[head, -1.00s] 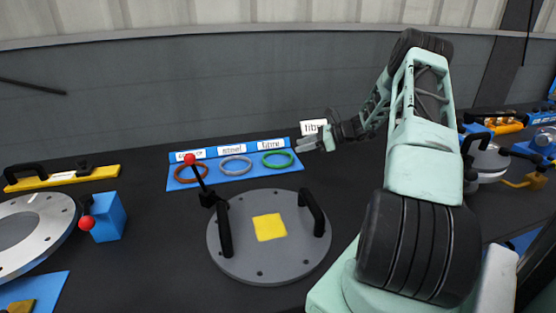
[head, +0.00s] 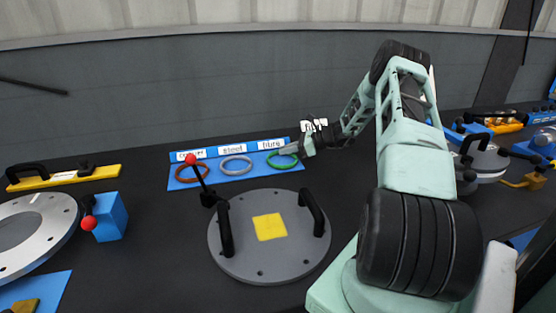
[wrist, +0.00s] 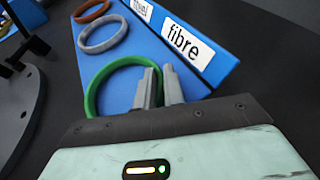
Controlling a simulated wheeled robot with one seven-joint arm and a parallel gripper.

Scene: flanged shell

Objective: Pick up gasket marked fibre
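The green ring (head: 283,160), the gasket by the "fibre" label (head: 271,143), lies on the right end of a blue sloped board (head: 205,180). In the wrist view the green ring (wrist: 92,92) is just ahead of my gripper (wrist: 159,78). The ring's right rim passes between the two grey fingers, which stand a narrow gap apart. I cannot tell whether they press on the rim. The ring still appears to rest on the board. In the head view my gripper (head: 299,149) reaches the ring's right side from the right.
A grey steel ring (head: 236,165) and a copper-coloured ring (head: 192,172) lie left of the green one. Dark table is free right of the board.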

